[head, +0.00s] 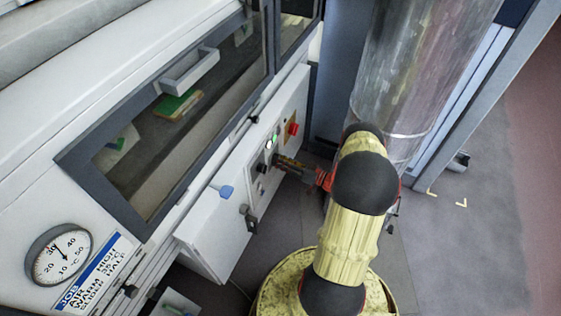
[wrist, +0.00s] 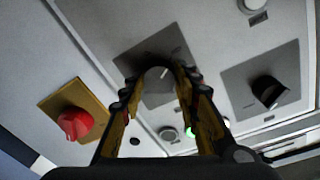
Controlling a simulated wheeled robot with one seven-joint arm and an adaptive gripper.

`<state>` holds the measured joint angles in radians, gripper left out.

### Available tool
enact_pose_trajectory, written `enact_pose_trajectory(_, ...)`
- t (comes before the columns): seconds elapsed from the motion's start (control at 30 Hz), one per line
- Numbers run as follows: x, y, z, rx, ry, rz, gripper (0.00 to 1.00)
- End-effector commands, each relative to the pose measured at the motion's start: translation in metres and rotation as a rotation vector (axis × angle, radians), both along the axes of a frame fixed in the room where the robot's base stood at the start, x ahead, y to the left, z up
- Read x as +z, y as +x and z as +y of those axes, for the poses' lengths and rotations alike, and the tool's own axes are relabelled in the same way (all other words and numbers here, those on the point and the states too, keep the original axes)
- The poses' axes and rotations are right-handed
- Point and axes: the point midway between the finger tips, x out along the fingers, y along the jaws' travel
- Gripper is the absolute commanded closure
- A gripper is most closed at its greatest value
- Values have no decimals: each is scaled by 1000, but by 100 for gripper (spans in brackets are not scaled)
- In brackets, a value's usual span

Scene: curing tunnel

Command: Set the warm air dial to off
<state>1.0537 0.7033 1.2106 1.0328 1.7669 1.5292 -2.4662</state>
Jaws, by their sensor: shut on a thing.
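My gripper (wrist: 160,88) reaches up to the control panel, and its two fingers are shut on a dark round dial (wrist: 159,74) with a pale pointer line, set on a grey square plate. The lettering round this dial is too small to read, so I cannot tell from it whether this is the warm air dial. A second black dial (wrist: 268,90) on a grey plate sits to the right in the wrist view, free of my fingers. In the head view my gripper (head: 284,162) meets the panel, hiding the held dial.
A red knob (wrist: 75,123) on a yellow plate is left of my fingers. A green light (wrist: 168,135) glows nearby. A metal duct (head: 410,70) stands behind my arm.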

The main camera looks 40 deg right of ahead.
Motion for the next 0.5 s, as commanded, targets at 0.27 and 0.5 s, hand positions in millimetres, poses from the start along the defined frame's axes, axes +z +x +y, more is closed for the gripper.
enact_pose_trajectory(0.27, 0, -1, 3, 7, -26, -16, 94)
enact_pose_trajectory(0.5, -1, -1, 4, 8, -25, -13, 94)
